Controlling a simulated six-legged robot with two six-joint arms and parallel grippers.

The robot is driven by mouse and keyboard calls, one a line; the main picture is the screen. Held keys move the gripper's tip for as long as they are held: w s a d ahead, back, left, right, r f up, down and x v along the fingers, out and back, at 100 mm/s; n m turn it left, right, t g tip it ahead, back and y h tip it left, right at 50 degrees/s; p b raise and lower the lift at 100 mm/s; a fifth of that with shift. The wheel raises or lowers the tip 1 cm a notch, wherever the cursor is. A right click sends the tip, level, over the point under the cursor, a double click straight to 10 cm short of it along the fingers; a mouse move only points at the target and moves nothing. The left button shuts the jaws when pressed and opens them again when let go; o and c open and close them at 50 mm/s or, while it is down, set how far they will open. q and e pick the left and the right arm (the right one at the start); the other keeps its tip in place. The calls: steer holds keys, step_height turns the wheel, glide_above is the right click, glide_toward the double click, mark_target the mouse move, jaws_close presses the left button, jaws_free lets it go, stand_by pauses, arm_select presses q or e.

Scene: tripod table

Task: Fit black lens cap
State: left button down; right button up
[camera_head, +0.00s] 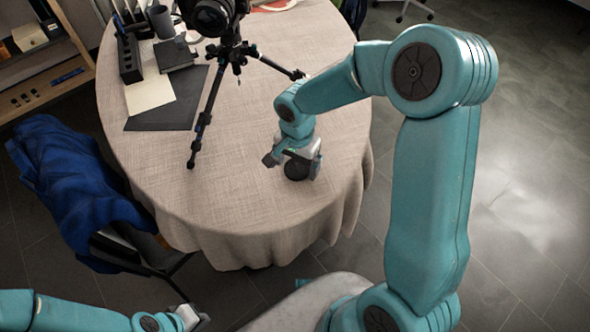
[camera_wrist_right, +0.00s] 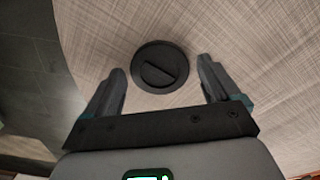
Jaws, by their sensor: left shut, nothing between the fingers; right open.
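The black lens cap (camera_head: 296,170) lies flat on the cloth-covered round table, partly hidden under my right gripper in the head view. In the right wrist view the cap (camera_wrist_right: 160,67) is a round black disc with a raised grip across its middle. My right gripper (camera_head: 283,163) is open above the cap. Its two fingers (camera_wrist_right: 161,85) show on either side of the cap, apart from it. A black camera (camera_head: 211,17) stands on a small tripod (camera_head: 232,52) at the table's far side. My left gripper (camera_head: 192,318) is shut and empty, low at the bottom edge.
The table (camera_head: 250,205) is bare around the cap. A dark mat (camera_head: 170,115), a black holder (camera_head: 129,60) and a grey cup (camera_head: 160,21) are at its far left. A chair with a blue jacket (camera_head: 75,180) stands at the left.

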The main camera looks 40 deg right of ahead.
steer(key=c, duration=1)
steer(key=shift+c, duration=0.2)
steer(key=shift+r, duration=0.1)
